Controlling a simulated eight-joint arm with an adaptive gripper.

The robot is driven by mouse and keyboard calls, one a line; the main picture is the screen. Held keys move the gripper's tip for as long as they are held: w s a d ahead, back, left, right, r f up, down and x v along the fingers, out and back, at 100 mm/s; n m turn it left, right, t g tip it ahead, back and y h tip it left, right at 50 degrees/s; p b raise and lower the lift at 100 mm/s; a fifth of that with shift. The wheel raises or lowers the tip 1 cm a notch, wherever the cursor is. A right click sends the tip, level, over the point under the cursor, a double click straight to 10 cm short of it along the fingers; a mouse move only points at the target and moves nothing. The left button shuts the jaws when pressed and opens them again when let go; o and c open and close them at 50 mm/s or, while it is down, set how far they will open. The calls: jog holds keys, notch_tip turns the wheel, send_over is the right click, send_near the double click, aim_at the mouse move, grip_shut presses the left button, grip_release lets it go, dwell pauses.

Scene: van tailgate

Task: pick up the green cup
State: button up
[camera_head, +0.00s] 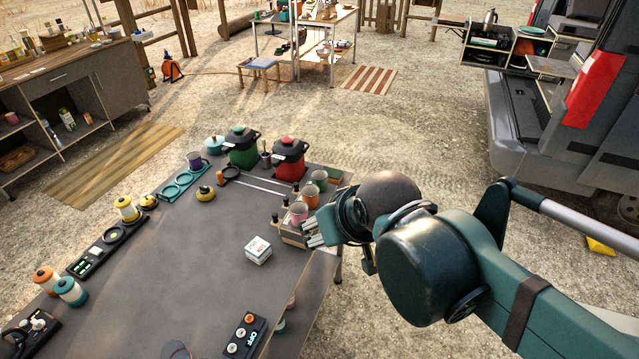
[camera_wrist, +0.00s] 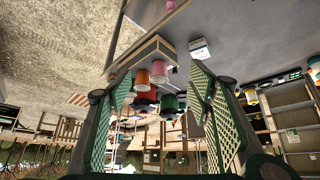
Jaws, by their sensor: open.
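The green cup (camera_head: 320,180) stands upright near the right edge of the dark table, behind an orange cup (camera_head: 311,196) and a pink cup (camera_head: 298,213). My gripper (camera_head: 313,234) is at the near end of this row, by a wooden holder, apart from the green cup. In the wrist view my gripper (camera_wrist: 160,80) is open, with its two green lattice fingers spread wide and nothing held. The wrist view looks upside down; the orange cup (camera_wrist: 141,80) and the pink cup (camera_wrist: 159,71) show between the fingers. I cannot clearly pick out the green cup there.
A red pot (camera_head: 289,160) and a green pot (camera_head: 241,147) stand behind the cups. A small white box (camera_head: 258,250) lies to the left of my gripper. The middle of the table (camera_head: 170,260) is clear. A van (camera_head: 560,120) stands at the right.

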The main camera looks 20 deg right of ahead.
jog(key=w+d+r+m+g+p, duration=0.2)
jog(key=w+r+p, duration=0.3)
jog(key=w, duration=0.4)
jog(key=m+g+p, duration=0.5)
jog(key=m+p, duration=0.2)
jog(key=p, duration=0.7)
send_over(320, 182)
jog(key=w, duration=0.2)
notch_tip(320, 182, down, 12)
jog(key=shift+w+d+f+m, duration=0.3)
jog(key=shift+w+d+f, duration=0.05)
jog(key=shift+d+f, duration=0.25)
jog(key=shift+f, duration=1.25)
